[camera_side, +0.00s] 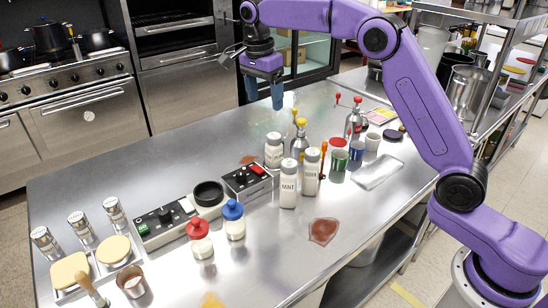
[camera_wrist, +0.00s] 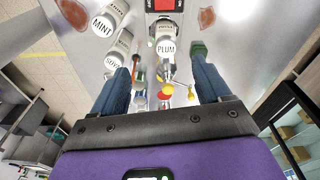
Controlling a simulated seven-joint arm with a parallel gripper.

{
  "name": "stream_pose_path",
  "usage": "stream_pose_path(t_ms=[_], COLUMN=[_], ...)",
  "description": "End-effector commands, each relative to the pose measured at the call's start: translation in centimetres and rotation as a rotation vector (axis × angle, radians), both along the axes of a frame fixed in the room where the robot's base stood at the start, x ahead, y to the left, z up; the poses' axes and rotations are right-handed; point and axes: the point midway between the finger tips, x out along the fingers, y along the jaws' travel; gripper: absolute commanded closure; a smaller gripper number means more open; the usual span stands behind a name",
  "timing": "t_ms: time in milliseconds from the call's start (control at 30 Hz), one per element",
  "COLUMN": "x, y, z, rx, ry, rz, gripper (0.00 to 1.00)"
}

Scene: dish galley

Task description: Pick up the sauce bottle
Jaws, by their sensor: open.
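Three white bottles with grey caps and dark lettering stand upright on the steel counter. One reads MINT (camera_side: 289,186), one reads like SOYA (camera_side: 311,172), and one (camera_side: 273,150) stands behind them. In the wrist view they show as the MINT bottle (camera_wrist: 106,20), the SOYA bottle (camera_wrist: 117,52) and a PLUM bottle (camera_wrist: 165,40). I cannot tell which one the task means. My gripper (camera_side: 265,88) is open and empty, high above the counter's far side, clear of the bottles. In the wrist view its blue fingers (camera_wrist: 162,78) point towards the bottles.
Metal dispensers with yellow (camera_side: 301,138) and red tops (camera_side: 354,121) stand near the bottles. A control box (camera_side: 247,180), small cups (camera_side: 338,160), a clear tray (camera_side: 378,171), and red-capped (camera_side: 200,240) and blue-capped jars (camera_side: 233,220) surround them. The left far counter is bare.

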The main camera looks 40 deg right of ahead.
Motion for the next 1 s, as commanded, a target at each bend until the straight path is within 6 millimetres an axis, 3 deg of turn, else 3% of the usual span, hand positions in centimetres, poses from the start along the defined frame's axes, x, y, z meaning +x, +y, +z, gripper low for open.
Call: stream_pose_path(t_ms=[133,367,800,1000], x=[1.5,1.8,1.7,1.7], y=[-1.3,-2.0,-2.9,-3.2], z=[-0.2,-1.4,-9.3,-11.8], rx=[-0.006,-0.010,-0.010,-0.008], ry=[-0.010,-0.012,-0.010,-0.013], rz=[-0.140,-0.187,-0.182,-0.182], gripper=[0.24,0.24,0.24,0.24])
